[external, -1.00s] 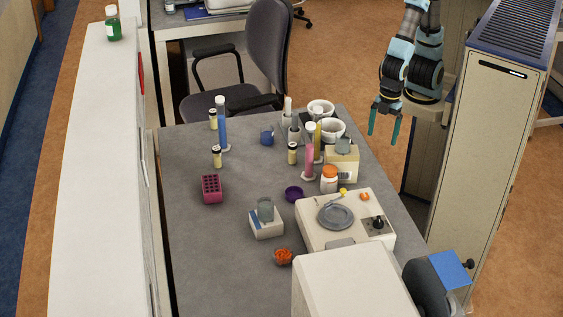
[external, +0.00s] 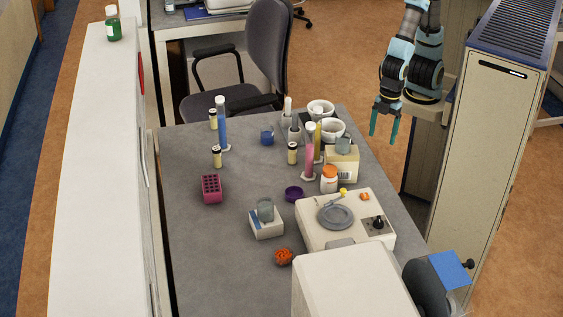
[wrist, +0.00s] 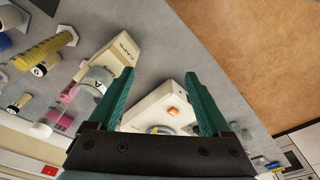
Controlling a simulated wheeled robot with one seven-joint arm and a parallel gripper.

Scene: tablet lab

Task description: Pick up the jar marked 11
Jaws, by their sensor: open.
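Several small jars with dark lids and cream tops stand on the grey table in the external view: one at the back left (external: 213,120), one in front of it (external: 217,157) and one near the middle (external: 292,153). Their markings are too small to read there. Two such jars show at the left of the wrist view, one larger (wrist: 46,62) and one lower (wrist: 18,103); I cannot read an 11 on either. My gripper (external: 384,136) is open and empty, held beyond the table's right edge, apart from every jar. Its two green fingers are spread in the wrist view (wrist: 159,76).
Tall blue (external: 221,126) and pink (external: 310,152) cylinders stand among the jars. An orange-lidded bottle (external: 329,180), a cream box (external: 342,166) and a white machine (external: 356,236) crowd the table's right side. A pink rack (external: 211,188) stands left, with clear tabletop around it.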

